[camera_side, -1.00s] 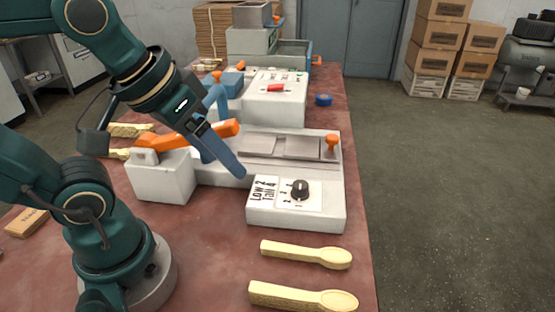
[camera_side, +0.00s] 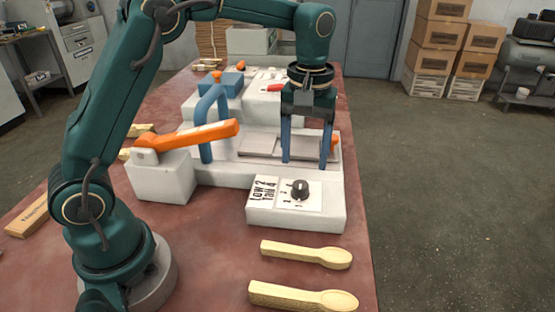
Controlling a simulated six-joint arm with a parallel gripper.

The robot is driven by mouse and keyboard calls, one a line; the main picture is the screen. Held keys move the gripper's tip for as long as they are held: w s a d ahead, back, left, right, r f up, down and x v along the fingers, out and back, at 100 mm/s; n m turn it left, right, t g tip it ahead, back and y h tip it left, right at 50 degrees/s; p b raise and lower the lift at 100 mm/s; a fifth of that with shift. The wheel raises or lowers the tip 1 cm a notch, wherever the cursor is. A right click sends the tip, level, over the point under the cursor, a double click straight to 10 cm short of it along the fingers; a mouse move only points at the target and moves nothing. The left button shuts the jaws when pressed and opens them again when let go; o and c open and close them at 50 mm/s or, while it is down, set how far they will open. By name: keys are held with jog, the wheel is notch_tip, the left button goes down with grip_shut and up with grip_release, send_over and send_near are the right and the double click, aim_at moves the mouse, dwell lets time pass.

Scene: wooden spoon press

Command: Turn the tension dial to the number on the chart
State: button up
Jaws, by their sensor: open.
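The tension dial (camera_side: 300,189) is a round black knob on a white numbered plate, on the front block of the white press (camera_side: 265,216). Which number the dial points at is too small to tell. My gripper (camera_side: 305,165) is open and empty, with its two blue fingers pointing down over the press's grey plates (camera_side: 260,147). It is behind and above the dial, apart from it.
An orange lever (camera_side: 190,136) slants up at the press's left. Two wooden spoons (camera_side: 308,254) (camera_side: 305,297) lie on the red table in front of the dial block. A blue arch (camera_side: 205,125) stands beside the lever. The table's right edge is close to the press.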

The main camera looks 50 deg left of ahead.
aim_at(301, 184)
jog(key=shift+s+f, duration=0.2)
jog(key=shift+f, duration=2.8)
jog(key=shift+c, duration=0.3)
grip_shut()
